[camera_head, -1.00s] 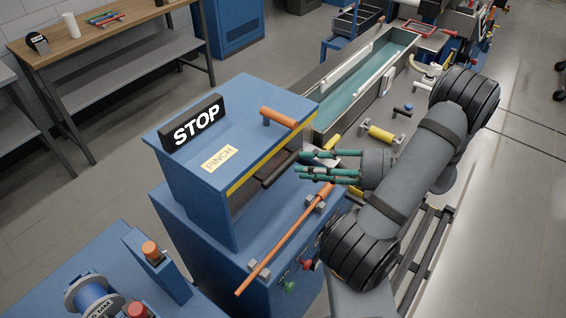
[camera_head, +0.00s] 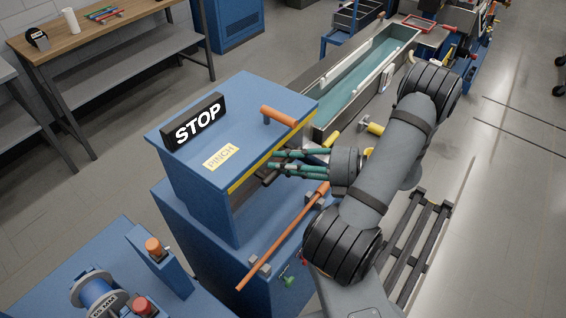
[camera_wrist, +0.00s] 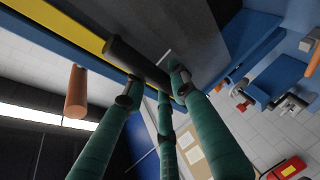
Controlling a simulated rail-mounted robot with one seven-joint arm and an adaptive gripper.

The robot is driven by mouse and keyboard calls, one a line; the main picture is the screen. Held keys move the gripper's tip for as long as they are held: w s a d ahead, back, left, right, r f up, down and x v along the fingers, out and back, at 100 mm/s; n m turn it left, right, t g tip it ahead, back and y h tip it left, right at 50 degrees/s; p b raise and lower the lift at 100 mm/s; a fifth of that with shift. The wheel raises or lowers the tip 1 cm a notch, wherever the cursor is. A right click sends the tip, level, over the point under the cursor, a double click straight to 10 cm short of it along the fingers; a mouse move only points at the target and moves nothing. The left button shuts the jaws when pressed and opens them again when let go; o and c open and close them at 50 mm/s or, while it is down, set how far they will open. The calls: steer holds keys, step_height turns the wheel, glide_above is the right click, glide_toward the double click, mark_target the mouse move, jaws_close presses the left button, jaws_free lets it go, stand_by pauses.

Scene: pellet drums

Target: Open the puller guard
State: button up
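The puller guard (camera_head: 230,135) is a blue box top with a yellow lower edge, a black STOP sign (camera_head: 195,122) and a PINCH label (camera_head: 221,157). It sits over the blue puller body. An orange handle (camera_head: 279,117) stands on its top; it also shows in the wrist view (camera_wrist: 76,92). My gripper (camera_head: 271,164) has green fingers that point at the guard's yellow-edged side, below and in front of the orange handle. In the wrist view the fingers are spread, close to a dark bar (camera_wrist: 132,58) under the yellow edge; contact cannot be told. The gripper looks empty.
A long orange rod (camera_head: 285,235) slants along the puller's front, below my gripper. A water trough (camera_head: 365,75) lies behind. A blue unit with a spool (camera_head: 95,292) stands at the lower left. A workbench (camera_head: 110,35) is at the back left.

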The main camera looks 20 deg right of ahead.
jaws_close()
stand_by(0.3)
step_height(320, 180, down, 13)
steer(key=b, duration=0.8)
steer(key=shift+b, duration=0.3)
steer(key=shift+r, duration=0.15)
steer(key=shift+o, duration=1.8)
jaws_free()
steer(key=shift+d, duration=0.1)
